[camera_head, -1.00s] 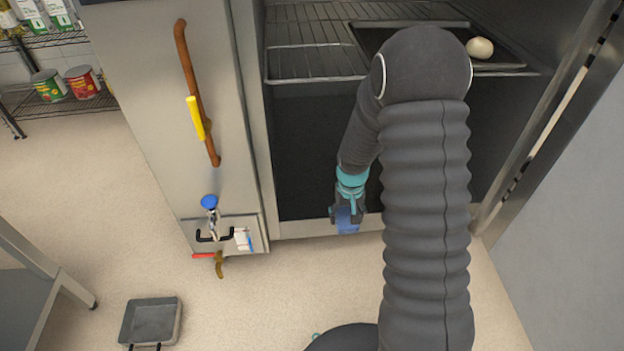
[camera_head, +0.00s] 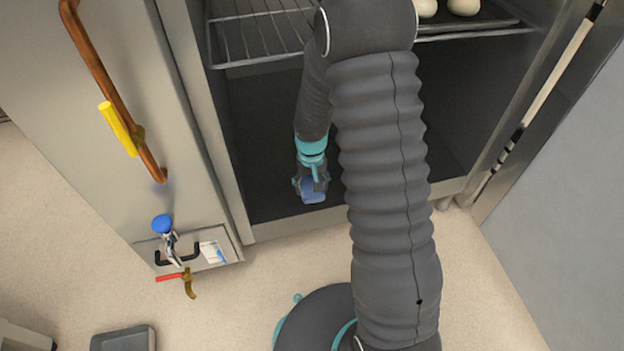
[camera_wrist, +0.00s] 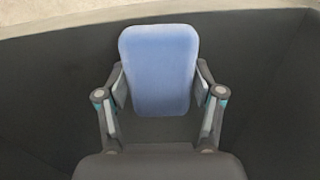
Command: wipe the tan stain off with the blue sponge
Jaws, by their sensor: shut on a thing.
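The blue sponge (camera_wrist: 158,72) is held between the two fingers of my gripper (camera_wrist: 160,90) in the wrist view. In the head view my gripper (camera_head: 311,186) points down inside the dark lower part of the oven, close to its front edge, with the blue sponge (camera_head: 314,197) at its tip. I cannot tell whether the sponge touches the oven floor. The tan stain is not visible in either view; the sponge, gripper or arm may hide it.
A wire rack (camera_head: 262,38) and a tray with pale dough balls (camera_head: 464,7) are above my gripper. A copper pipe (camera_head: 97,72) with a yellow sleeve, and a blue-knobbed valve (camera_head: 162,224), stand left of the opening. A grey pan (camera_head: 124,340) lies on the floor.

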